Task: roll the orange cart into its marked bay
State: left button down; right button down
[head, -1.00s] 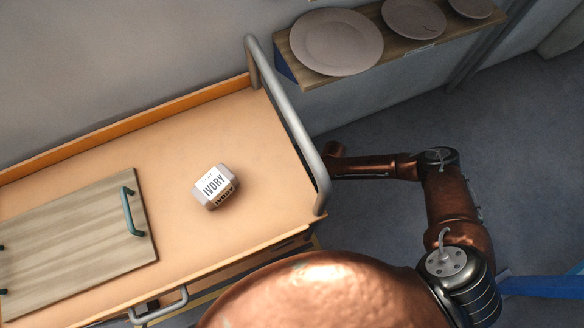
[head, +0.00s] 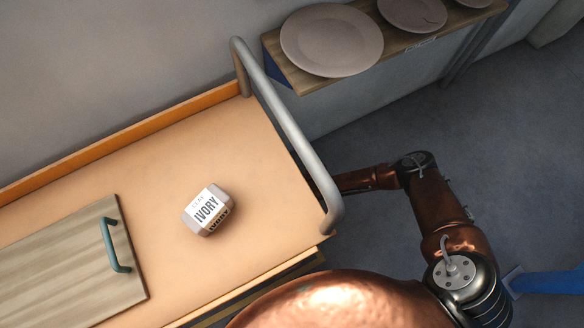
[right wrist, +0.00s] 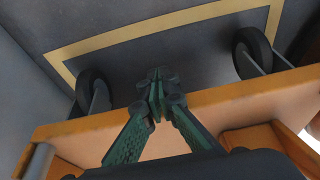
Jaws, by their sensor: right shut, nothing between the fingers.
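The orange cart (head: 150,127) fills the left of the head view, with a grey handle bar (head: 290,125) at its right end. In the right wrist view its orange edge (right wrist: 90,128) crosses the picture, and two dark wheels (right wrist: 90,88) show beyond it on the floor. A yellow line (right wrist: 130,40) on the dark floor runs past both wheels and looks like the bay marking. My right gripper (right wrist: 158,85) is shut and empty, its green fingers over the cart's edge; I cannot tell whether they touch it. In the head view the handle end hides it. My left gripper is out of view.
On the cart top are an IVORY block (head: 207,210) and a wooden board (head: 60,270) with a teal handle. A wall shelf with plates (head: 331,43) stands close beyond the handle bar. Open floor (head: 470,130) lies right. A blue bar (head: 555,284) is at lower right.

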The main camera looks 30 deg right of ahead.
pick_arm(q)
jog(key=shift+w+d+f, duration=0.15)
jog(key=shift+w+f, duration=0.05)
pick_arm(e)
jog(key=shift+a, duration=0.75)
